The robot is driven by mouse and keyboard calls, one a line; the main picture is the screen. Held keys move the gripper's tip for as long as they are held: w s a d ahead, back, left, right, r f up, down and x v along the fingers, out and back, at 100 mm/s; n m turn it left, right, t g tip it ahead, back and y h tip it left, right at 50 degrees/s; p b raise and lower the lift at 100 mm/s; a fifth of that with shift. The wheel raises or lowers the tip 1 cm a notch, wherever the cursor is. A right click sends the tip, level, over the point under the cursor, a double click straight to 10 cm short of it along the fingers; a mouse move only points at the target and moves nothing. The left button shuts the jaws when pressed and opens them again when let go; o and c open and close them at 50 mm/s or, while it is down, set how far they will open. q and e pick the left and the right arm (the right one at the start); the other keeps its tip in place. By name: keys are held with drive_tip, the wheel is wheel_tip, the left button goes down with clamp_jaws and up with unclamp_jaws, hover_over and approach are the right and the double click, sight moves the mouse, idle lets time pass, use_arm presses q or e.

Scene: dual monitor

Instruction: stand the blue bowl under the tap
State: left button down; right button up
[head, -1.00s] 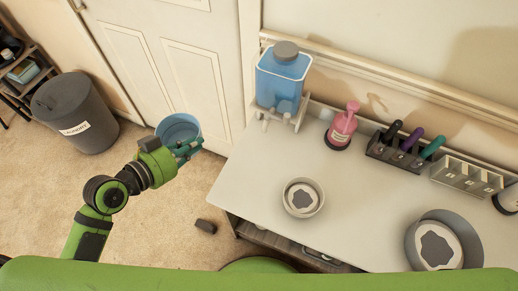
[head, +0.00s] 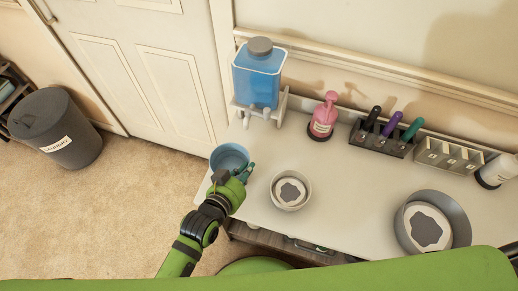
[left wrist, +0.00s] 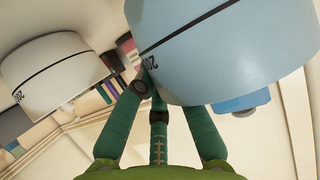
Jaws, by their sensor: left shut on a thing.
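The blue bowl (head: 229,158) is at the left end of the table in the head view, and it fills the upper right of the left wrist view (left wrist: 225,50). My left gripper (head: 245,173) is shut on its near right side, its teal fingers against the wall. I cannot tell whether the bowl touches the table. The tap (head: 265,113) is on the front of a dispenser (head: 259,76) holding blue liquid. The dispenser sits on a white stand at the table's back left. The bowl is in front of and left of the tap, apart from it. My right gripper is not in view.
A small grey bowl (head: 291,190) stands just right of my left gripper. A larger grey bowl (head: 456,212) is farther right. A pink pump bottle (head: 323,118) and a marker rack (head: 381,139) line the back. The white table (head: 350,205) is clear between them.

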use_arm(q)
drive_tip(key=w+d, duration=0.1)
drive_tip(key=w, duration=0.1)
drive_tip(key=w+d, duration=0.1)
drive_tip(key=w, duration=0.1)
drive_tip(key=w+d, duration=0.2)
drive_tip(key=shift+w+p, duration=0.3)
drive_tip(key=shift+w, duration=0.05)
drive_tip(key=shift+w+d+f, duration=0.15)
drive_tip(key=shift+w+f, duration=0.05)
drive_tip(key=shift+f, duration=0.65)
drive_tip(key=shift+w+d+f, duration=0.1)
drive_tip(key=shift+w+f, duration=0.05)
drive_tip(key=shift+f, duration=0.7)
drive_tip(key=c, duration=1.3)
unclamp_jaws()
drive_tip(key=shift+f, duration=0.15)
drive_tip(key=v, duration=1.2)
